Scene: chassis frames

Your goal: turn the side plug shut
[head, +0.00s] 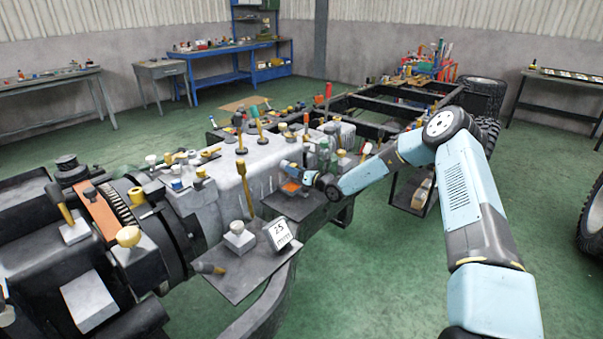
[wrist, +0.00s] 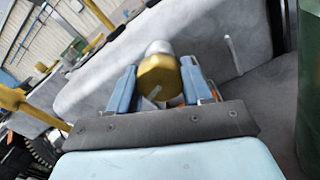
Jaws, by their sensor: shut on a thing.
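The side plug, a round yellow knob (wrist: 158,78) with a pale line on its face, shows in the wrist view in front of a light grey rounded part. My gripper (wrist: 157,86) has one blue finger on each side of the knob and is shut on it. In the head view, my gripper (head: 289,166) reaches in from the right to the side of the grey gearbox housing (head: 219,180). The plug cannot be made out there. How far the plug is turned cannot be told.
An orange patch (head: 291,187) lies just under my gripper. Several yellow-topped handles stand on the housing. Green floor is free at the front right.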

